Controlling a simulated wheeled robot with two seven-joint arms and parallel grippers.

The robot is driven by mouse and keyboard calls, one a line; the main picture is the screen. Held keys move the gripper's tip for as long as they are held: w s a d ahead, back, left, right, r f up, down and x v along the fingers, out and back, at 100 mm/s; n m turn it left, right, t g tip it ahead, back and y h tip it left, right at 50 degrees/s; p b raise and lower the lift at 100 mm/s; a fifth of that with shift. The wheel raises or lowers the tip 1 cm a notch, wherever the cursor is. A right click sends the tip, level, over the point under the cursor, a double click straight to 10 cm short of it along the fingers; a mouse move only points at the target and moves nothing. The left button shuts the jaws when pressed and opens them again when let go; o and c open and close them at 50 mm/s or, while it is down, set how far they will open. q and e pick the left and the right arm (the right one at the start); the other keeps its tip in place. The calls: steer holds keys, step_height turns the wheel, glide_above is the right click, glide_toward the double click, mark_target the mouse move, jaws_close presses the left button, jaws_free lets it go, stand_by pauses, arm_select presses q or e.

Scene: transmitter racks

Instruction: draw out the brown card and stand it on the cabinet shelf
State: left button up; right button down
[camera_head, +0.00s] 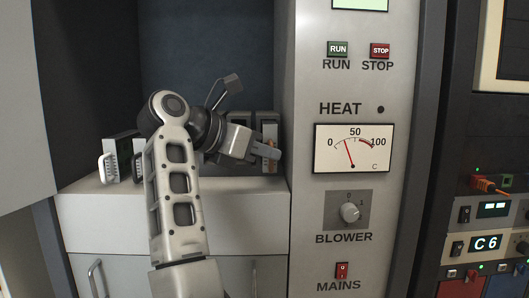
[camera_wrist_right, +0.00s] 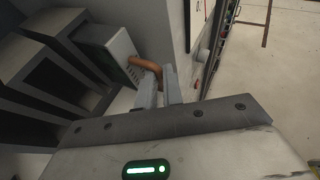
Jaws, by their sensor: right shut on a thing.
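The brown card shows in the right wrist view as a pale front plate (camera_wrist_right: 121,52) with a brown loop handle (camera_wrist_right: 146,64). In the head view its dark body and front (camera_head: 268,128) stand upright at the right end of the cabinet shelf (camera_head: 140,190), beside the meter panel. My right gripper (camera_head: 268,150) reaches in from the left and is shut on the brown handle; its fingers also show in the right wrist view (camera_wrist_right: 160,92). The gripper covers part of the card in the head view. My left gripper is not in view.
A card with a white handle (camera_head: 106,168) stands at the shelf's left. The meter panel (camera_head: 353,105) borders the opening on the right. Bare shelf shows in front.

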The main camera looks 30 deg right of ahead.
steer(key=shift+s+a, duration=0.2)
steer(key=shift+s, duration=0.2)
steer(key=c, duration=1.5)
jaws_free()
steer(key=shift+o, duration=0.2)
